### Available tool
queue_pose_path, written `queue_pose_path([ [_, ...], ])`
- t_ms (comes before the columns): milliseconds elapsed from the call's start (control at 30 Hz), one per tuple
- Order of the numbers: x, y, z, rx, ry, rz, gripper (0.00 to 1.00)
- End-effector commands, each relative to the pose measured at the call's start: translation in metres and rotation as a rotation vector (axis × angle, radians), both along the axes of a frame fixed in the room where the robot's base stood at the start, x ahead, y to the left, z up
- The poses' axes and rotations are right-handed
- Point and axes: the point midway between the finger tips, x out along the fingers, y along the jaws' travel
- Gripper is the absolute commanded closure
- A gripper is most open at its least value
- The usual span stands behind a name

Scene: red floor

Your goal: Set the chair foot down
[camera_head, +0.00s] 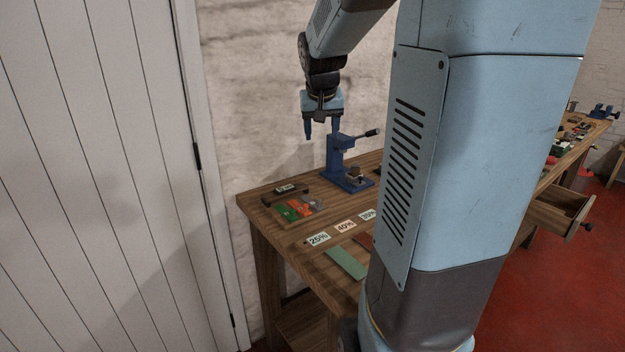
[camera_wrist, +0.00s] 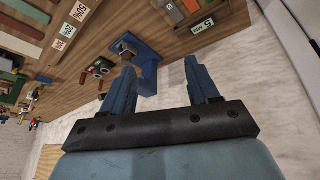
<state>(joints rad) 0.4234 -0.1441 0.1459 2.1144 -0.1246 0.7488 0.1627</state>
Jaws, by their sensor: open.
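My gripper (camera_head: 322,131) is open in the air above the wooden workbench (camera_head: 290,228), pointing down. Its two blue fingers also show in the wrist view (camera_wrist: 161,66), spread apart with nothing between them. I cannot pick out a chair foot for certain in either view. A blue bench press (camera_head: 337,164) with a dark side handle stands upright on the bench, below and slightly right of my gripper. Small dark parts sit at its base. In the wrist view the press (camera_wrist: 147,72) lies beyond the fingers, partly hidden by the left one.
A small tray with green, orange and grey pieces (camera_head: 300,208) lies left of the press. Percent cards (camera_head: 345,227) and a green strip (camera_head: 346,263) lie toward the front. A drawer (camera_head: 560,208) stands open at right. A wall is close behind the bench.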

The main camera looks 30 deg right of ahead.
Motion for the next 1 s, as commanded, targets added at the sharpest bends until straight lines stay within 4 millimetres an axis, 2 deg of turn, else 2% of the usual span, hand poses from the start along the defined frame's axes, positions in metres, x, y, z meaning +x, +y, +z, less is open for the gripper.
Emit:
queue_pose_path([
  [33,-0.015,0.016,0.007,-0.004,-0.007,0.026,0.40],
  [100,-0.035,0.035,0.012,-0.004,-0.011,0.058,0.40],
  [300,-0.093,0.079,0.020,-0.001,-0.029,0.150,0.40],
  [600,-0.181,0.126,0.011,0.029,-0.058,0.296,0.40],
  [800,-0.217,0.142,0.000,0.050,-0.069,0.362,0.40],
  [1000,-0.227,0.145,-0.004,0.057,-0.071,0.382,0.40],
])
